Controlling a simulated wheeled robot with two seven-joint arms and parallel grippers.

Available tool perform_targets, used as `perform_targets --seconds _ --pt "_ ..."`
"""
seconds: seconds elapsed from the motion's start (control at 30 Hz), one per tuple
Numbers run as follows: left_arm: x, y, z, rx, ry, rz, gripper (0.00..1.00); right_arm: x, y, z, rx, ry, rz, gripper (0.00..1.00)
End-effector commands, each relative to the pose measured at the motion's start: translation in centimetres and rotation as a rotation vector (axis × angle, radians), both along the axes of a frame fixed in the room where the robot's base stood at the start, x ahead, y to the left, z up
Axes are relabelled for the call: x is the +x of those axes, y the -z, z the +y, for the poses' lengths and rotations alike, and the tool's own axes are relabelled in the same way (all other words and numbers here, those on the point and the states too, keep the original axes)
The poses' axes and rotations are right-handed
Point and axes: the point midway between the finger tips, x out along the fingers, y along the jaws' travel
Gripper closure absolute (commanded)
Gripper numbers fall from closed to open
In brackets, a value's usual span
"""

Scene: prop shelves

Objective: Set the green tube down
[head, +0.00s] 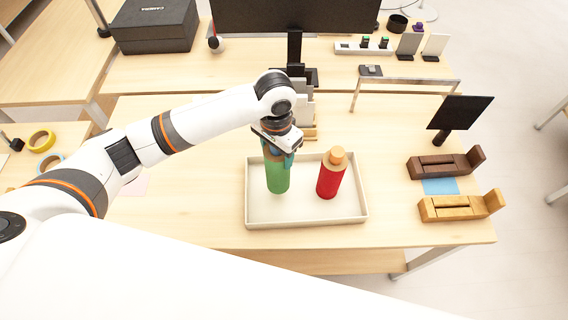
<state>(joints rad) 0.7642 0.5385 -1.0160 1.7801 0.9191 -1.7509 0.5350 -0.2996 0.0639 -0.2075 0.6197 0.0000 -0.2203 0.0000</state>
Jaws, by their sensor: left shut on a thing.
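The green tube (277,176) is upright in the head view, in the left part of a shallow cream tray (306,221). My left gripper (279,146) is shut on the tube's upper part from above. The gripper and wrist hide the top of the tube. I cannot tell whether the tube's base touches the tray floor. A red bottle (329,181) with an orange cap stands in the tray to the right of the tube, apart from it. My right gripper is not in view.
Two wooden holders, one dark (440,165) and one light (455,206), lie right of the tray. A black panel on a handle (460,115) stands behind them. A black box (154,27) and a monitor (296,14) are at the back. Table left of the tray is mostly clear.

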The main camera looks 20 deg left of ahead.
Motion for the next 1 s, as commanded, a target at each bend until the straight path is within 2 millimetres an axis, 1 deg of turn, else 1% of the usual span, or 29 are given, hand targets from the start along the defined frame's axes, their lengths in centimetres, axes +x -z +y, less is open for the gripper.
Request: perform_targets --seconds 0.03,0.17,0.4,0.5,0.83,0.87,0.9,0.97,1.0 --pt "0.0 0.6 0.0 0.0 0.001 0.0 0.88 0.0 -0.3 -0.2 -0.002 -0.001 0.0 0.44" --pt "0.0 1.7 -0.1 -0.001 0.001 0.0 0.88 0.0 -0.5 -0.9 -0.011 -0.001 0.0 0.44" --pt "0.0 4.9 -0.1 0.0 0.002 0.0 0.88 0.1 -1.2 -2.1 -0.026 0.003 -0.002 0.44" --pt "0.0 5.4 -0.1 -0.002 0.002 -0.004 0.88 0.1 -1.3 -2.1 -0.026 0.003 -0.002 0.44" --pt "0.0 5.7 -0.1 -0.002 0.001 -0.002 0.88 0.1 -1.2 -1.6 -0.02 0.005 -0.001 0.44" --pt "0.0 5.7 -0.1 -0.001 0.001 -0.002 0.38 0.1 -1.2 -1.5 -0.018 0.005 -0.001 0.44" --pt "0.0 5.7 -0.1 -0.001 0.001 -0.002 0.31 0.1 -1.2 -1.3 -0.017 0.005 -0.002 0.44" --pt "0.0 5.7 -0.1 -0.001 0.002 -0.002 0.21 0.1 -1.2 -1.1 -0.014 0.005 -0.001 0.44" --pt "0.0 5.7 -0.1 -0.001 0.001 -0.002 0.19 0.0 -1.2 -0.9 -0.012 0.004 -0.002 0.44"
